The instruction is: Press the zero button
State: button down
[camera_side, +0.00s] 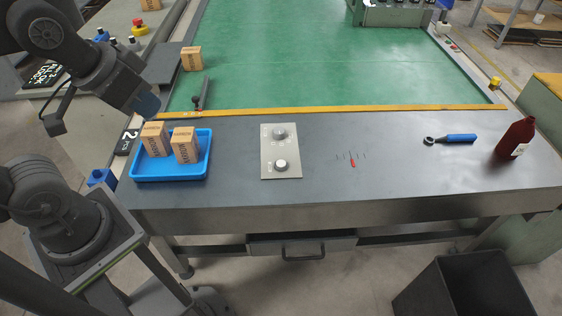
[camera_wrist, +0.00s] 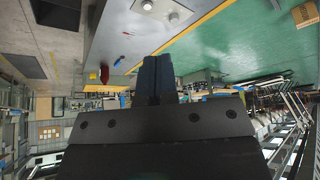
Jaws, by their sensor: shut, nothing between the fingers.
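A light grey control panel (camera_side: 268,153) lies on the dark bench top. It carries a grey round knob (camera_side: 279,132) at its far end and a pale round button or knob (camera_side: 281,165) at its near end. Their labels are too small to read, so I cannot tell which is the zero button. In the wrist view, the panel (camera_wrist: 160,13) is at the top edge, partly cut off. My gripper (camera_side: 148,104) is at the left in the side view, above and behind the blue tray, well apart from the panel. Its fingers (camera_wrist: 155,78) are shut and empty.
A blue tray (camera_side: 170,178) with two cardboard boxes (camera_side: 185,145) stands left of the panel. A small upright lever (camera_side: 201,95) stands behind it. Bench between is clear.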

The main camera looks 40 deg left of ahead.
dwell(0.3)
jog(key=m+t+h, duration=0.1)
jog(key=m+t, duration=0.2)
jog(key=m, duration=0.8)
send_over(281, 165)
notch_tip(281, 165, down, 18)
jog(key=shift+w+f, duration=0.1)
jog(key=shift+w, duration=0.05)
jog(key=shift+f, duration=4.4)
jog(key=shift+f, duration=0.1)
jog(key=shift+f, duration=0.35)
